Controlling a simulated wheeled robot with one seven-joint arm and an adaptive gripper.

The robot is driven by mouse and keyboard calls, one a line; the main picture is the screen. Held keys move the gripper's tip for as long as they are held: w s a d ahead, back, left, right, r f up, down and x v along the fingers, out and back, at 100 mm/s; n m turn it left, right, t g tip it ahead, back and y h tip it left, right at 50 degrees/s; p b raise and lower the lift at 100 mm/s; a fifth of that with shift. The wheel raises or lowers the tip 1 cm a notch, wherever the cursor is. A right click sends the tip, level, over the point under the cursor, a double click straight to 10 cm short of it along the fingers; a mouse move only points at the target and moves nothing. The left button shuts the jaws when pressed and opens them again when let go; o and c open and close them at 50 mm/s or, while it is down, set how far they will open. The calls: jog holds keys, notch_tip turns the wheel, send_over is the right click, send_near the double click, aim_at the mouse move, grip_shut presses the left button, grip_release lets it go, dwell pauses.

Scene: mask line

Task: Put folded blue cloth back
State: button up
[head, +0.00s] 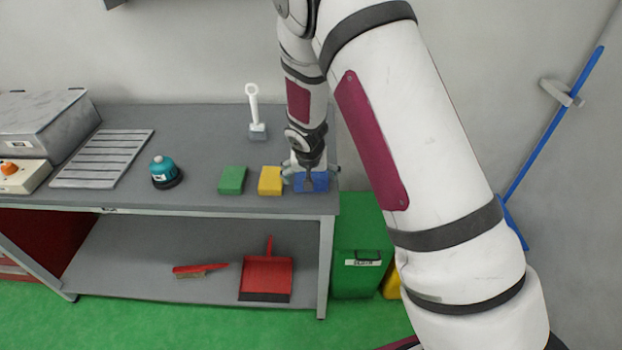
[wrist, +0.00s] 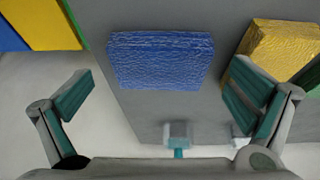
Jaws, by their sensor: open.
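The folded blue cloth (head: 319,184) lies flat on the grey table, near its right front corner. In the wrist view the blue cloth (wrist: 160,60) sits above the middle, between and beyond my two fingers. My gripper (head: 305,179) is right over the cloth in the head view and hides part of it. In the wrist view my gripper (wrist: 160,92) is wide open, with teal pads on both fingers and nothing between them. The height of the fingertips above the cloth is hard to tell.
A folded yellow cloth (head: 270,181) lies close to the left of the blue one, with a green cloth (head: 232,180) beyond it. A white-handled scraper (head: 256,120) stands behind. A teal round object (head: 165,172) is farther left. A green bin (head: 357,258) stands beside the table (head: 205,204).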

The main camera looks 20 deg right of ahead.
jog(key=s+d+v, duration=0.1)
jog(key=d+v, duration=0.2)
jog(key=v, duration=1.8)
jog(key=s+r+n, duration=0.1)
jog(key=s+r, duration=0.3)
jog(key=s, duration=0.4)
jog(key=s+r+n+y, duration=0.1)
jog(key=s+r, duration=0.3)
jog(key=s, duration=0.4)
jog(key=s+r+n+t, duration=0.1)
jog(key=s+r, duration=0.3)
jog(key=s, duration=0.4)
jog(key=shift+s+d+r+n+y, duration=0.2)
jog(key=shift+s+d+n+y, duration=0.15)
jog(key=shift+d+y, duration=0.1)
